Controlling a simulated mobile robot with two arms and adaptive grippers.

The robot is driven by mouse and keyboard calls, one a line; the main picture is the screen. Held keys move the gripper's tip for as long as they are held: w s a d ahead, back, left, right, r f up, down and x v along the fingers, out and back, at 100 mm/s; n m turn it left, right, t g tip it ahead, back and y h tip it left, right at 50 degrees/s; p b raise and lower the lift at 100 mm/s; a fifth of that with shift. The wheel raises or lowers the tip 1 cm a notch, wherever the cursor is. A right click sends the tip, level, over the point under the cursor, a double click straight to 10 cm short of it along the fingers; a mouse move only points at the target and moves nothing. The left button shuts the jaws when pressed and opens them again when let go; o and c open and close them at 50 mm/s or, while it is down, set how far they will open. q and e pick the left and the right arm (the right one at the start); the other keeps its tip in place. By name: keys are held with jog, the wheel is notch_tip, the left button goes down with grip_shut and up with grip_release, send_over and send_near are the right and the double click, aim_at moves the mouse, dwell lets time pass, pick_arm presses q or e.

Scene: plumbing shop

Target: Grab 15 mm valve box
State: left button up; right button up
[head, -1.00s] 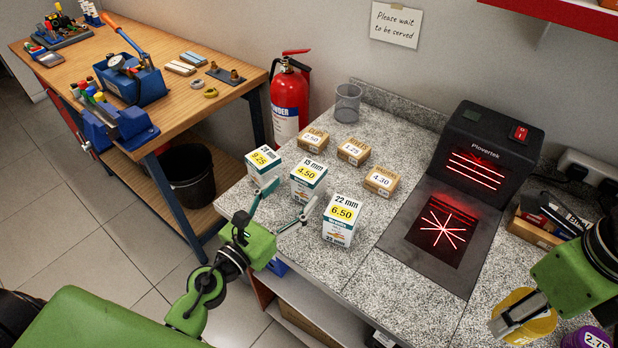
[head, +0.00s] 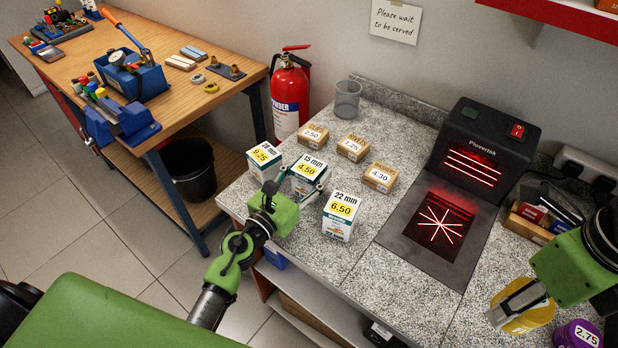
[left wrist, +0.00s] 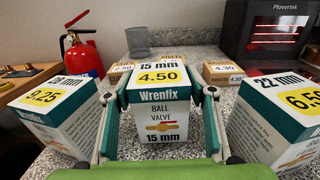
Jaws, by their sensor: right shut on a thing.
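The 15 mm valve box (head: 309,168), white and teal with a yellow 4.50 label, stands upright on the speckled counter; it also fills the middle of the left wrist view (left wrist: 158,108). My left gripper (head: 304,182) is open, with one finger on each side of this box; whether they touch it is unclear. The 28 mm box (head: 263,156) marked 9.25 stands to its left and the 22 mm box (head: 339,218) marked 6.50 to its right. My right gripper (head: 517,306) is shut on a yellow roll (head: 532,318) at the lower right.
Small brown boxes (head: 380,177) sit behind the valve boxes. A black scanner (head: 480,150) with red lines stands right of them. A mesh cup (head: 347,98) is at the back. A purple roll (head: 578,334) is near my right gripper. Bare counter (head: 365,262) lies in front of the scanner.

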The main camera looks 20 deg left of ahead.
pick_arm(q)
jog(key=c, duration=0.7)
pick_arm(e)
jog(key=shift+w, duration=0.1)
